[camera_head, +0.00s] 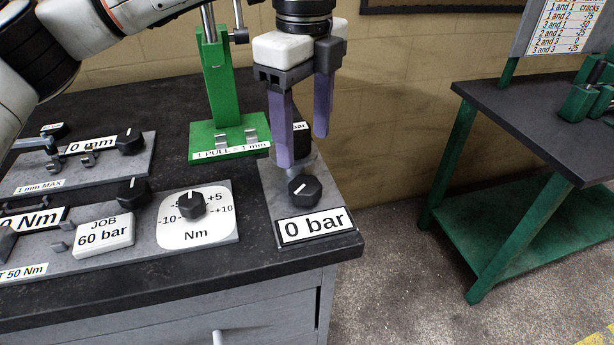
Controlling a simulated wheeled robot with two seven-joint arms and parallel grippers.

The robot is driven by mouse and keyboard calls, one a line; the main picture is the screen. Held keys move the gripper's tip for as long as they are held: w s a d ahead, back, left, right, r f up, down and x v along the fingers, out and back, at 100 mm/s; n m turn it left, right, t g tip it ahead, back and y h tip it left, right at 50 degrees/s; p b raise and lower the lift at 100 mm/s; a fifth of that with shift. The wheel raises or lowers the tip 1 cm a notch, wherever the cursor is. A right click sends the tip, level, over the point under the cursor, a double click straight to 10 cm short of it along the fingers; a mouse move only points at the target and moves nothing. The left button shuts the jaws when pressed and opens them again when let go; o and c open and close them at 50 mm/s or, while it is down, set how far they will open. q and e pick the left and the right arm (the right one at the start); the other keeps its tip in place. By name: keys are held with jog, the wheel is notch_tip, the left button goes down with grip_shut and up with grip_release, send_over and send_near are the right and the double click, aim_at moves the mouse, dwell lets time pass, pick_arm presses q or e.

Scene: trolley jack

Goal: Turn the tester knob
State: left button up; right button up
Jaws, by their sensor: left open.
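The likely tester knob (304,190) is a black knob with a white pointer line on a grey base (280,213), above a label (316,226) reading "0 bar". Its pointer leans to the upper right. My left gripper (302,150) hangs from above with its two purple fingers apart and empty. Its fingertips are above and behind the knob, and I see no contact with it. A grey cylindrical part and a small black piece marked "bar" stand behind the fingers, partly hidden. My right gripper is not in view.
A Nm dial with a black knob (191,205) sits left of the tester. A "JOB 60 bar" card (104,233) is further left. A green stand (222,110) rises behind. The bench edge is close on the right; a green-legged table (545,120) stands beyond.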

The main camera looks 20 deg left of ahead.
aim_at(305, 184)
pick_arm(q)
notch_tip(305, 184, down, 9)
jog(key=shift+r, duration=0.1)
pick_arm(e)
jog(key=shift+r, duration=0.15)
pick_arm(q)
jog(key=c, duration=1)
jog(key=shift+c, duration=0.2)
